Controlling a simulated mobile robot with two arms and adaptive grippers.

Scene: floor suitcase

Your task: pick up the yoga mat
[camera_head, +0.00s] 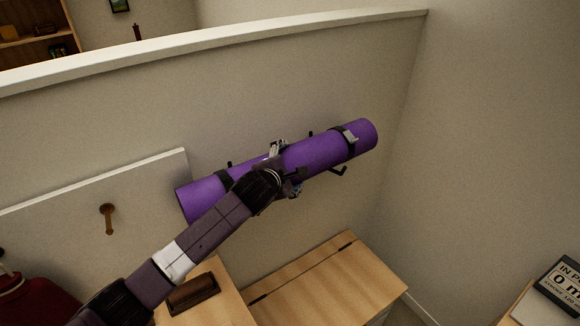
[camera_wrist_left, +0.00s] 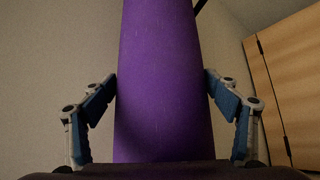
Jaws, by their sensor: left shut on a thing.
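The yoga mat (camera_head: 318,152) is a purple roll with dark straps. In the head view it lies tilted, its right end higher, in front of the beige wall, with dark hooks or pegs beside it. My left gripper (camera_head: 280,168) is at the middle of the roll. In the left wrist view the mat (camera_wrist_left: 160,80) fills the space between the two blue-padded fingers of my left gripper (camera_wrist_left: 162,90), which is shut on it. I cannot tell whether the mat still touches the hooks. My right gripper is not in view.
Below the mat stands a wooden cabinet (camera_head: 330,280) with a brown brush-like object (camera_head: 194,295) on the wood to its left. A white panel with a wooden peg (camera_head: 107,218) is on the left. A sign (camera_head: 562,282) is at the lower right.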

